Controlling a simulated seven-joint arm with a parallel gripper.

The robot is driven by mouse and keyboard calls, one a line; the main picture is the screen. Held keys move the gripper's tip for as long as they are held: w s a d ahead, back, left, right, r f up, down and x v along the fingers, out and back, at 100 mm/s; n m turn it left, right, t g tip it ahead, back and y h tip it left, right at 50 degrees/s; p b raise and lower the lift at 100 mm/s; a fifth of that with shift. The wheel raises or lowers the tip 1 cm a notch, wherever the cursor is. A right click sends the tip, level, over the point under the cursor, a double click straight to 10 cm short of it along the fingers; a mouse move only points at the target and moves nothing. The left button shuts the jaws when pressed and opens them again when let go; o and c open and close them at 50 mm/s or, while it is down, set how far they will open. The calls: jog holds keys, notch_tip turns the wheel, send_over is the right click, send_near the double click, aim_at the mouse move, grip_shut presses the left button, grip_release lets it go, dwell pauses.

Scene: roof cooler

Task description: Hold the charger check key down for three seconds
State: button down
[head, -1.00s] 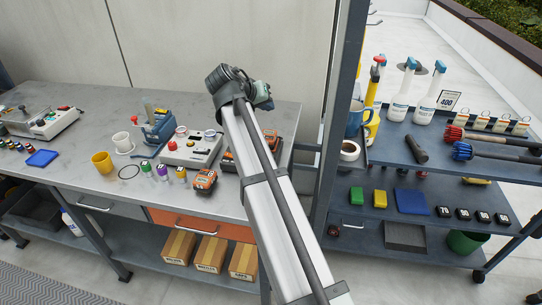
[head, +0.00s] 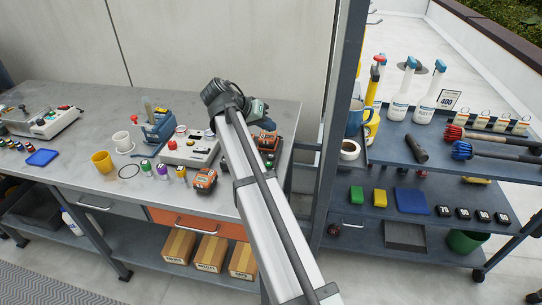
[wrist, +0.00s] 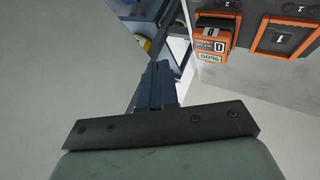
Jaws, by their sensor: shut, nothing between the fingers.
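In the head view my gripper (head: 258,113) is above the right part of the grey bench, with my arm in front of part of what lies there. In the wrist view its dark fingers (wrist: 158,88) are together and empty, touching nothing I can see. Orange and black battery units (head: 268,141) sit behind my arm near the bench's right end. In the wrist view a pale box at the upper right carries an orange battery (wrist: 211,37) marked D and an orange-framed bay (wrist: 281,37) marked 1. I cannot make out a check key.
A white control box (head: 191,148) with a red button stands left of my arm, an orange device (head: 204,179) in front of it. A yellow cup (head: 103,162) and white mug (head: 122,142) are further left. A dark post (head: 341,110) and loaded shelf rack (head: 440,155) stand right.

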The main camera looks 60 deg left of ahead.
aim_at(268, 157)
jog(key=shift+f, duration=4.05)
jog(key=shift+f, duration=0.8)
dwell(3.2)
